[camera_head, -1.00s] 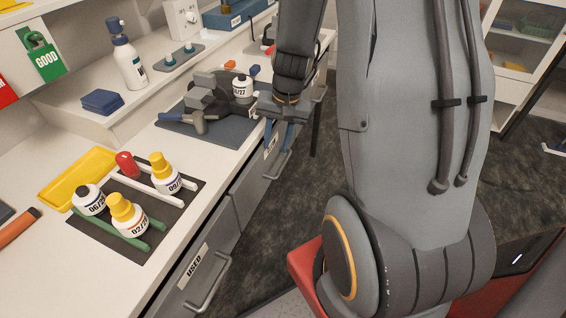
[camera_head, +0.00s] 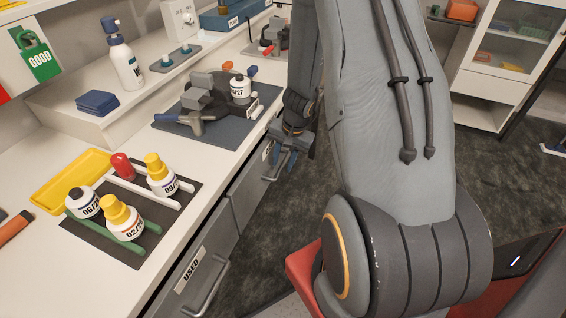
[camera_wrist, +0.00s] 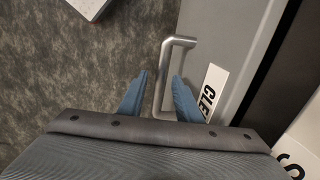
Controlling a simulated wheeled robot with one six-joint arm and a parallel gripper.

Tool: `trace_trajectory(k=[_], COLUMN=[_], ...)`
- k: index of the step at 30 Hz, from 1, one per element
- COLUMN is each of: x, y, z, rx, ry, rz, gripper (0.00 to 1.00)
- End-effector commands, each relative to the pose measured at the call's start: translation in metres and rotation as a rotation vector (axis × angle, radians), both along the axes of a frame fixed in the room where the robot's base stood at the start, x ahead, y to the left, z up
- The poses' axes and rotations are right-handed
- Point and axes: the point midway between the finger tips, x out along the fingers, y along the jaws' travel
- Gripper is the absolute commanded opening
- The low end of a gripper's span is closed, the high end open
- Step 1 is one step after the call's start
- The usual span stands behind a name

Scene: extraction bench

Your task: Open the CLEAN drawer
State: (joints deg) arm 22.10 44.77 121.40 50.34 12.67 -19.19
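The CLEAN drawer (camera_wrist: 218,40) is a grey front with a white label (camera_wrist: 212,92) reading "CLE", the rest cut off by my gripper. In the head view the drawer (camera_head: 249,187) looks closed, in line with the USED drawer. Its silver bar handle (camera_wrist: 164,72) stands out from the front. My gripper (camera_wrist: 157,92) is open, with one blue finger on each side of the handle bar. A gap shows between the left finger and the bar; the right finger is closer to it. In the head view my gripper (camera_head: 282,155) is beside the drawer front, below the counter edge.
The USED drawer (camera_head: 208,255), with its own handle (camera_head: 213,287), is nearer. The white counter (camera_head: 205,165) above holds several bottles, a yellow tray (camera_head: 72,180) and a dark mat (camera_head: 222,132) with equipment. Dark carpet (camera_head: 255,268) in front of the drawers is clear.

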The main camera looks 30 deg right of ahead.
Motion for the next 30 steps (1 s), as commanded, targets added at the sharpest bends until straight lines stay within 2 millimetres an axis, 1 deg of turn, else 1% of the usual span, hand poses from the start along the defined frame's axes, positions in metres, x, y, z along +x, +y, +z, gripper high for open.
trace_trajectory(k=[3, 9, 11, 12, 15, 25, 30], x=[0.001, 0.001, 0.001, 0.001, 0.001, -0.001, -0.009], y=[0.000, 0.000, 0.001, 0.001, 0.001, -0.001, -0.009], z=[-0.003, -0.003, -0.003, -0.003, -0.003, -0.003, -0.005], rx=[-0.001, -0.001, 0.000, 0.000, 0.000, 0.000, 0.001], ry=[-0.001, -0.001, 0.000, 0.000, 0.000, 0.000, -0.001], rz=[0.000, 0.000, 0.000, 0.000, 0.000, 0.002, 0.010], gripper=[0.31, 0.31, 0.22, 0.16, 0.00, 0.00, 0.00])
